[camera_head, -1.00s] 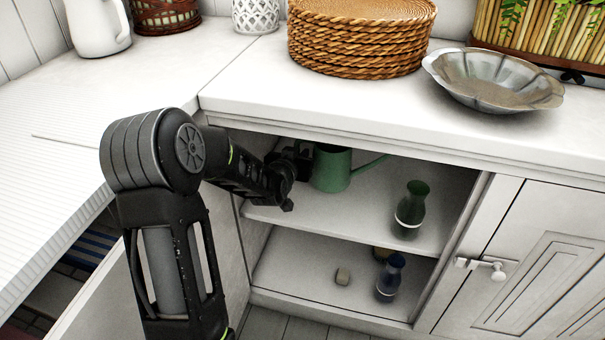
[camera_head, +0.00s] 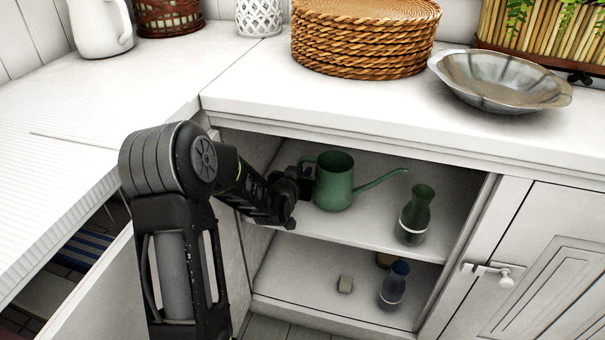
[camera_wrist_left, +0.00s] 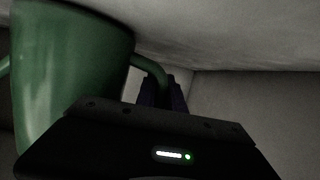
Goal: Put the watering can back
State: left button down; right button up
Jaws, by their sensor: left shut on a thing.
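The green watering can (camera_head: 333,184) is upright at the upper shelf of the open cabinet, with its spout pointing right toward a green bottle. My left gripper (camera_head: 305,180) is at the can's left side, shut on its handle. In the left wrist view the can (camera_wrist_left: 70,70) fills the upper left, and its handle runs into the fingers of my gripper (camera_wrist_left: 163,92). Whether the can's base touches the shelf I cannot tell. My right gripper is not in view.
The green bottle (camera_head: 414,215) stands on the upper shelf (camera_head: 370,229), right of the can. The white countertop (camera_head: 400,105) overhangs the opening. A closed cabinet door (camera_head: 545,270) is at right.

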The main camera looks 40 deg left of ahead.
pick_arm(q)
jog(key=shift+f, duration=0.15)
jog(key=c, duration=1.4)
grip_release()
jog(key=shift+c, duration=0.2)
jog(key=shift+s+r, duration=0.1)
jog(key=shift+r, duration=0.2)
jog(key=p+v, duration=0.3)
jog(key=v, duration=0.8)
jog(key=shift+p, duration=0.4)
jog(key=shift+s+d, duration=0.1)
jog(key=shift+s, duration=0.25)
